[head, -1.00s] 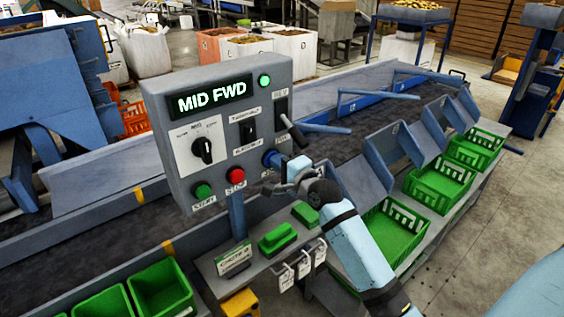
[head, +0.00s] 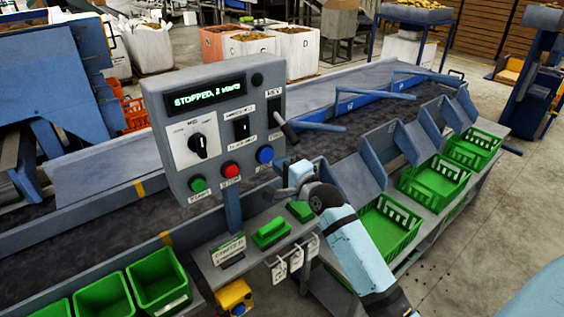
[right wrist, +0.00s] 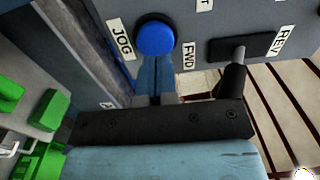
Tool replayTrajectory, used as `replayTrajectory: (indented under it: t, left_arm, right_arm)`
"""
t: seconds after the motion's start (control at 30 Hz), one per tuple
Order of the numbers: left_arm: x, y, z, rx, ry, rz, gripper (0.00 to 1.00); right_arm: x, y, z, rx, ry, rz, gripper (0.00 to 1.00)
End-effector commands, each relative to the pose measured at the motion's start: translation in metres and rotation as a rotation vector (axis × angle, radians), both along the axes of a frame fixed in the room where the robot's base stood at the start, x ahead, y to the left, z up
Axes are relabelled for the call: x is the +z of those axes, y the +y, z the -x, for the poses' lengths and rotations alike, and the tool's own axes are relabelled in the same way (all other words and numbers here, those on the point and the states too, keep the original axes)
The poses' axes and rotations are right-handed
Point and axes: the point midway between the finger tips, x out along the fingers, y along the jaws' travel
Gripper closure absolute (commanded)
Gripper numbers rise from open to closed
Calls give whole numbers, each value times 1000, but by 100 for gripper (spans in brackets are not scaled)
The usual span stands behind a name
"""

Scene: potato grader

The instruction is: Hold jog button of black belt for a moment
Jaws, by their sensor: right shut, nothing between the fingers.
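The blue jog button (head: 265,154) is at the lower right of the grey control panel (head: 160,150). In the right wrist view the blue button (right wrist: 155,35) has a JOG label at its left. My right gripper (head: 280,190) is shut and empty, just below and in front of the button. The black belt (head: 330,120) runs behind the panel. The panel's display (head: 205,95) reads "STOPPED" with smaller text after it. My left gripper is not in view.
Red (head: 230,169) and green (head: 198,185) buttons, a selector knob (head: 197,146) and a lever (head: 284,122) are also on the panel. Green crates (head: 392,225) line the belt's right side. A shelf with green blocks (head: 271,232) lies below the panel.

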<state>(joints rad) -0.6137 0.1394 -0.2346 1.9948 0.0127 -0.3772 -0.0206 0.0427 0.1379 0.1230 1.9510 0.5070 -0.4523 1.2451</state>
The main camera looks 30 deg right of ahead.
Motion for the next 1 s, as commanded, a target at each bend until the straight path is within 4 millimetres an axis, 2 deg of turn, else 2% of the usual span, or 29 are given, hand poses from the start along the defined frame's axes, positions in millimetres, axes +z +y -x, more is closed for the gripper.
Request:
replayTrajectory:
  t: [0.03,0.2,0.4,0.6,1.0]
  left_arm:
    - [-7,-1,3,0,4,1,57]
    - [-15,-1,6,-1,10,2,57]
    - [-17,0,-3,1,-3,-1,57]
    - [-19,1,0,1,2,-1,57]
    - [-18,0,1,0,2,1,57]
  right_arm:
    - [-4,-1,17,-1,1,0,100]
    - [-4,-5,57,-1,1,0,100]
    - [-3,-9,88,-1,1,0,100]
    - [-1,-10,99,-1,1,0,100]
    - [-1,-10,99,-1,0,0,100]
